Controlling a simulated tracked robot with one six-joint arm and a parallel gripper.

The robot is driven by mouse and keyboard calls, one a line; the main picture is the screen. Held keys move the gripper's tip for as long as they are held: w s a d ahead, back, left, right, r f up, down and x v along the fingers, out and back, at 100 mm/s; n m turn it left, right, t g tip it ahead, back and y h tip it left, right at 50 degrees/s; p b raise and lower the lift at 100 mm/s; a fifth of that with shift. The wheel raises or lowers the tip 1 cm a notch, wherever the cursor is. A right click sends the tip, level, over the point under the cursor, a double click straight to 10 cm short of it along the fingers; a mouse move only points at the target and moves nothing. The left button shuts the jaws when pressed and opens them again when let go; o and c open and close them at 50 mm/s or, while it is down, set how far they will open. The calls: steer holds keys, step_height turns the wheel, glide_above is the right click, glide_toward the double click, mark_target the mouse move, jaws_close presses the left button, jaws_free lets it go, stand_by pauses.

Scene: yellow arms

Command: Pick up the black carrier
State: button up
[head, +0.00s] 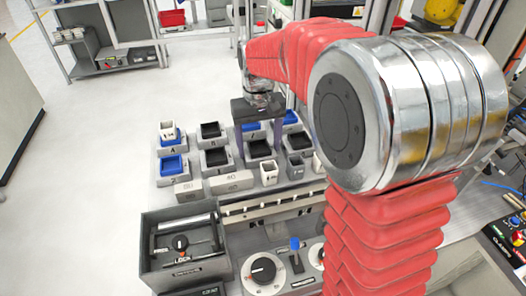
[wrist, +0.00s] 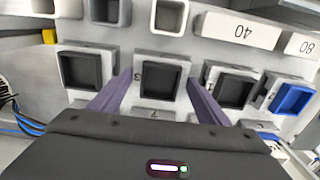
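My gripper (head: 259,146) points down over the block of raised stands in the head view. It also shows in the wrist view (wrist: 161,80), with its two purple fingers apart and nothing held. A square black carrier (wrist: 163,79) sits on a stand between the fingertips in the wrist view, with a gap on each side. Other black carriers sit to its left (wrist: 84,69) and right (wrist: 235,91). In the head view, black carriers stand on the left at the back (head: 210,130) and front (head: 215,157). Whether the fingertips have reached the carrier's height is unclear.
Blue carriers (head: 172,164) stand on neighbouring stands, one also at right in the wrist view (wrist: 293,98). A small white container (head: 268,173) and a grey one (head: 296,168) stand close in front. Grey blocks marked 40 (head: 231,182) lie nearby. A control panel with knobs (head: 264,270) is nearer.

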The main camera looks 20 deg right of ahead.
mark_target(259, 151)
steer(key=c, duration=0.8)
step_height(259, 151, up, 10)
stand_by(0.4)
stand_by(0.4)
steer(key=shift+s, duration=0.1)
